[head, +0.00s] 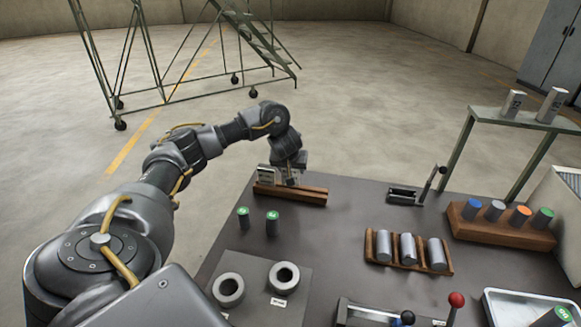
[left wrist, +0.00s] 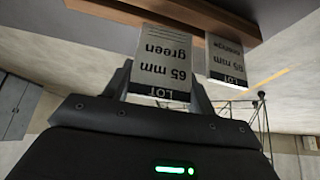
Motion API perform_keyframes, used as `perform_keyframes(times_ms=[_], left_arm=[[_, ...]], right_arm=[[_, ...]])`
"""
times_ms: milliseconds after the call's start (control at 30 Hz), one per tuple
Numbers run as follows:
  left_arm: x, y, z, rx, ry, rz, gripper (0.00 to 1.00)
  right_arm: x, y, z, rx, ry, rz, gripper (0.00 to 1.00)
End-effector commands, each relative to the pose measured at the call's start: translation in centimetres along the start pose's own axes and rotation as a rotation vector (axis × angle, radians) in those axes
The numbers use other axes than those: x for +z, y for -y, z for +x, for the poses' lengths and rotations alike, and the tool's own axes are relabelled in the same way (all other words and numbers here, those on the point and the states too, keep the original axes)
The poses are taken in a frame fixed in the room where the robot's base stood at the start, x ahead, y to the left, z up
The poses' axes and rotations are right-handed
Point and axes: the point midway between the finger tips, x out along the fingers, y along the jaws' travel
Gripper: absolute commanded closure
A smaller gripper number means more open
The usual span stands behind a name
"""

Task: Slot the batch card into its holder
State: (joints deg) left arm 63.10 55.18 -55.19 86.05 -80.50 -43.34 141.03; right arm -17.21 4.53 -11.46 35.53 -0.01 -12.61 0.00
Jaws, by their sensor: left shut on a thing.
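My left gripper (head: 291,178) is shut on a grey batch card (left wrist: 165,66) marked "LOT 65 mm green", seen upside down between the fingers in the left wrist view. The gripper is right over the wooden card holder (head: 308,195) at the far left edge of the dark table. The held card's far end reaches the holder's wood (left wrist: 205,20) in the left wrist view. I cannot tell whether it is inside the slot. A second card (left wrist: 228,60), marked "LOT 65 mm orange", is at the holder beside the held one. My right gripper is in neither view.
A wooden tray (head: 377,256) with grey billets, a rack (head: 500,234) of coloured cylinders and a red-knobbed lever (head: 456,299) stand right. The table between holder and tray is clear.

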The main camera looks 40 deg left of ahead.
Motion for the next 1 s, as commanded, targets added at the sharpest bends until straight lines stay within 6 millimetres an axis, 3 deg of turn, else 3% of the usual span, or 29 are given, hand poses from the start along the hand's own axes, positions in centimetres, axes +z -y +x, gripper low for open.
perform_keyframes(times_ms=[600, 633, 800, 1000], left_arm=[[0.70, 0.02, 1.07, 0.000, 0.000, 0.000, 0.57], [0.69, 0.02, 1.07, 0.000, 0.000, 0.000, 0.43], [0.67, 0.02, 1.04, 0.000, 0.000, 0.000, 0.21], [0.67, 0.03, 1.04, 0.000, 0.000, 0.000, 0.19]], right_arm=[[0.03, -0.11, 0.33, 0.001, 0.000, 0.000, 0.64], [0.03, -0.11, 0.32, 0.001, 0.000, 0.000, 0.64], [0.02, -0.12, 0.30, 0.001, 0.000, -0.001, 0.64], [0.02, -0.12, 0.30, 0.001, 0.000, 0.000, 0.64]])
